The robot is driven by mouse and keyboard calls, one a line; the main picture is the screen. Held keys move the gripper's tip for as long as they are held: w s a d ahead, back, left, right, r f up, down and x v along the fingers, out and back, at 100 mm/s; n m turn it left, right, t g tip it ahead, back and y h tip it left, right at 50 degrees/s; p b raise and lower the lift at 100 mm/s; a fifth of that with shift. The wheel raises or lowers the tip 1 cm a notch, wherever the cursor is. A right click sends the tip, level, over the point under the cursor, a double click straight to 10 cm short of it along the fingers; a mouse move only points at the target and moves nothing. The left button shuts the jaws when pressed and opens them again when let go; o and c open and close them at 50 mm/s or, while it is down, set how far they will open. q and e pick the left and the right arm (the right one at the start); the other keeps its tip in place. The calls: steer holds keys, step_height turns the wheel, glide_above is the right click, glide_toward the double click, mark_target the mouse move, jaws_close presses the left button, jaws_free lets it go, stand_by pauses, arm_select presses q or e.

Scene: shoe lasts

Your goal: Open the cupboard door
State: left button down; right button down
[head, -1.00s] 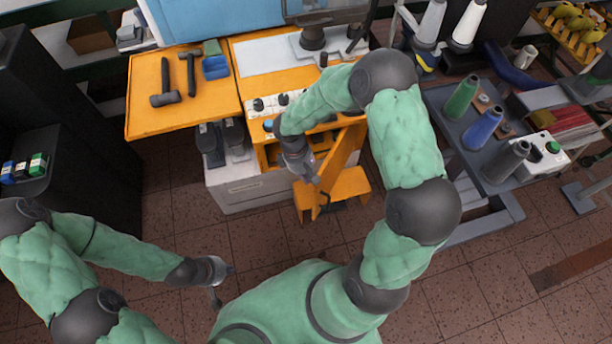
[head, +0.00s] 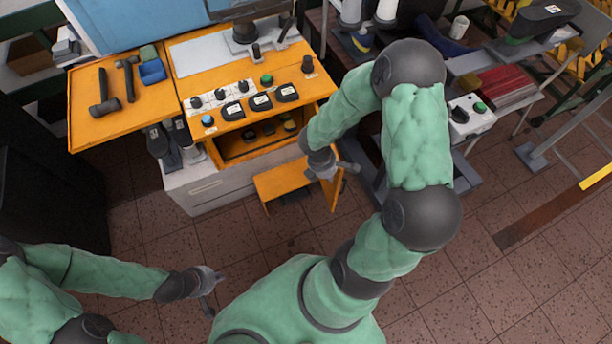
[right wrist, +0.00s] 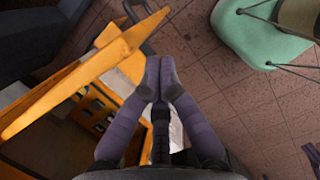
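The orange cupboard (head: 228,150) is open at the front, with several dark items inside. Its orange door (head: 333,193) stands swung out at the right side of the opening, partly hidden by my right arm. In the right wrist view the door (right wrist: 75,82) is a slanting panel left of the fingers, and the cupboard inside shows below it. My right gripper (head: 340,170) is at the door; its fingertips (right wrist: 158,62) are together with nothing seen between them. Whether they touch the door I cannot tell. My left gripper (head: 216,294) is open and empty above the floor, away from the cupboard.
An orange step (head: 280,180) stands low before the cupboard. A control box (head: 470,115) stands to the right. The tiled floor (head: 170,235) in front is clear.

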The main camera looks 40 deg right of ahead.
arm_select(q)
steer(key=shift+r, duration=0.1)
arm_select(e)
steer(key=s+d+n, duration=0.2)
steer(key=s+d, duration=0.1)
steer(key=d, duration=0.4)
steer(key=shift+d, duration=0.15)
